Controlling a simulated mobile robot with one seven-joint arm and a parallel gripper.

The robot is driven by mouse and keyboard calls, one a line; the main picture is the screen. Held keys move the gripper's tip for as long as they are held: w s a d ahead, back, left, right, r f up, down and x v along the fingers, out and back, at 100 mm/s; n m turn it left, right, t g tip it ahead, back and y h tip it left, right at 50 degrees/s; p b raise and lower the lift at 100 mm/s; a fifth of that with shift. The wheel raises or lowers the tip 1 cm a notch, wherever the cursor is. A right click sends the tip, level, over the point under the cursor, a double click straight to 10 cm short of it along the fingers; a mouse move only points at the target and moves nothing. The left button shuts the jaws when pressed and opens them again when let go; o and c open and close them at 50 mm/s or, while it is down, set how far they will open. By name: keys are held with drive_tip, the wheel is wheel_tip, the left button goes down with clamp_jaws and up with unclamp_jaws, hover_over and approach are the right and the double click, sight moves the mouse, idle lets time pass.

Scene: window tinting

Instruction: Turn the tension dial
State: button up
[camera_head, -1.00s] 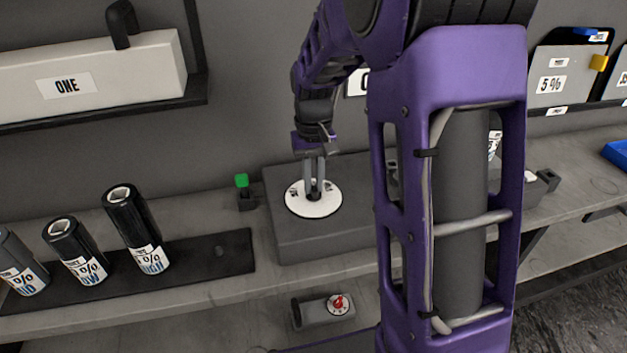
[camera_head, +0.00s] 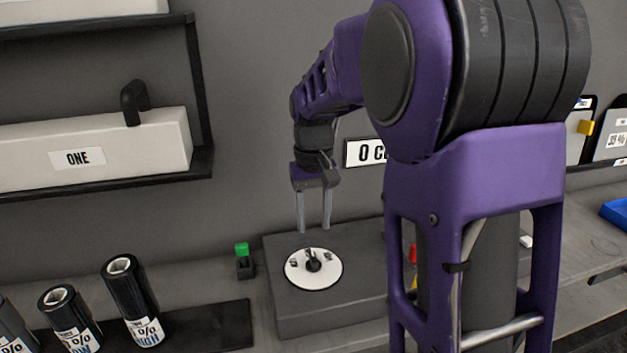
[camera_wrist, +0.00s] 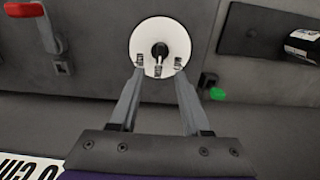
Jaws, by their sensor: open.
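The tension dial (camera_head: 314,268) is a white disc with a dark knob in its middle and small dark marks. It sits on top of a dark grey box (camera_head: 300,314) on the bench. My gripper (camera_head: 314,231) is open and empty, with its two fingers pointing down above the dial and apart from it. In the wrist view the dial (camera_wrist: 160,36) shows beyond the fingertips of my gripper (camera_wrist: 160,75), with its knob roughly centred between them. The marks are too small to read.
A green switch (camera_head: 242,255) stands left of the box. Black rolls (camera_head: 130,300) stand on a dark tray at lower left. A white box labelled ONE (camera_head: 60,155) is on a shelf above. A red lever (camera_wrist: 38,22) shows in the wrist view. A blue tray (camera_head: 615,214) lies far right.

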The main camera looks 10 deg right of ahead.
wheel_tip(320, 180, up, 8)
drive_tip(key=p, duration=0.1)
drive_tip(key=shift+r, duration=0.25)
